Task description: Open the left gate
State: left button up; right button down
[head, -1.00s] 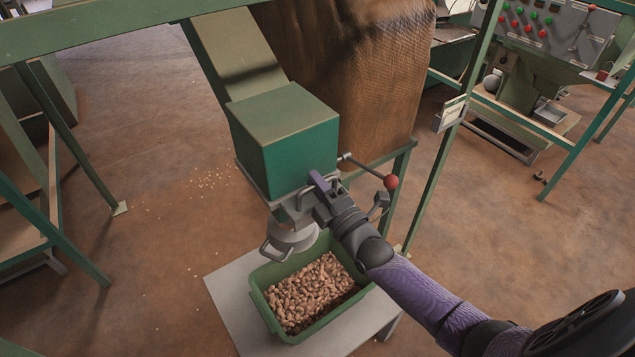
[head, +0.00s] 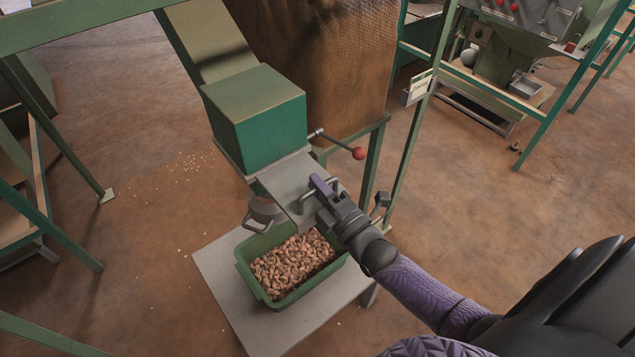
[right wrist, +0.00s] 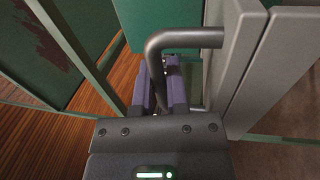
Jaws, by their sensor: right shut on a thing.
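The gate is a flat grey metal plate (head: 285,177) sticking out from under the green hopper box (head: 262,122) toward me. Its bent grey bar handle (right wrist: 185,38) shows close up in the right wrist view, fixed to the plate's grey edge. My right gripper (head: 321,188) is shut on this handle, and its purple fingers (right wrist: 160,88) also show in the right wrist view. The fingers hide part of the handle. A green bin (head: 262,287) with nuts (head: 295,262) stands below the plate. My left gripper is out of sight.
The bin rests on a grey stand (head: 222,262). A round grey outlet with a loop handle (head: 262,211) hangs beside the plate. A red-knobbed lever (head: 358,153) sticks out right of the hopper. Green frame posts (head: 422,120) stand nearby.

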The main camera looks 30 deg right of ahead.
jog(key=c, duration=0.7)
grip_release()
jog(key=shift+w, duration=0.1)
jog(key=shift+o, duration=0.2)
jog(key=shift+s, duration=0.2)
jog(key=v, duration=0.9)
jog(key=shift+s, duration=0.25)
jog(key=shift+f, duration=0.15)
